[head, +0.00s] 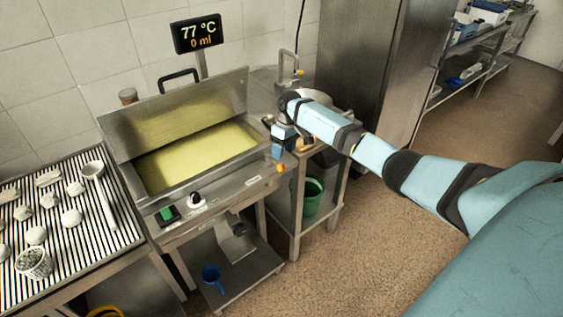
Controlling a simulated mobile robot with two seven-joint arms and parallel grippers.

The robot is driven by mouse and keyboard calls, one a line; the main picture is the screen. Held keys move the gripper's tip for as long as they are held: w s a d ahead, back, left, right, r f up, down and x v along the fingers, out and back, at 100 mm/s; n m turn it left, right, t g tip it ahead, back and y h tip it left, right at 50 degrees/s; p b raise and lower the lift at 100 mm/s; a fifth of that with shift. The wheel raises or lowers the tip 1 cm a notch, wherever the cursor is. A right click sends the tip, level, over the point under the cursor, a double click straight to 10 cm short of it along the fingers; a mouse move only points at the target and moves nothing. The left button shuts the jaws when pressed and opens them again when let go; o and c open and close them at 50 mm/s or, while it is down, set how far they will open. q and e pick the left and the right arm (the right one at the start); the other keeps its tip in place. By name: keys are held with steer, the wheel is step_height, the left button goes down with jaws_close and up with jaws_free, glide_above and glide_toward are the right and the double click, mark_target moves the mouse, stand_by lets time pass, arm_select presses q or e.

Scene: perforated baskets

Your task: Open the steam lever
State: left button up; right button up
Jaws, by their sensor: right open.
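A steel vat (121,148) full of yellow liquid stands with its lid tilted up. An orange knob (280,168) sits at the front right corner of the vat; it looks like the end of the steam lever, but the lever's shaft is too small to make out. My right gripper (278,153) points down just above this knob, at the vat's right edge. It is open and appears empty; whether its fingers touch the lever I cannot tell. My left gripper is not in view.
A display (198,34) reads 77 °C and 0 ml. A striped draining table (128,236) with pale lumps, a ladle (98,190) and a perforated basket (34,263) stands left. A sink with a tap (288,66) and a green bucket (312,196) are right of the vat.

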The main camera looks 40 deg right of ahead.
step_height(320, 180, up, 8)
steer(key=d, duration=0.1)
steer(key=shift+w+d+f, duration=0.2)
steer(key=shift+a+f, duration=0.1)
stand_by(0.3)
steer(key=s+a+f+n+t+p, duration=0.1)
steer(key=s+a+f+t, duration=0.2)
steer(key=s+a+f, duration=0.65)
steer(key=s+a+f+n+t, duration=0.1)
steer(key=s+a+f+t, duration=0.1)
steer(key=s+a+f, duration=0.7)
steer(key=s+a+r+t+p, duration=0.1)
steer(key=s+a+t, duration=0.2)
steer(key=s, duration=0.6)
steer(key=s+a+r+m+t+y+p, duration=0.1)
steer(key=s+a+t, duration=0.2)
steer(key=s+a, duration=0.5)
steer(key=shift+s+a+r+m, duration=0.2)
steer(key=shift+s+r+m, duration=0.1)
steer(key=shift+s, duration=0.2)
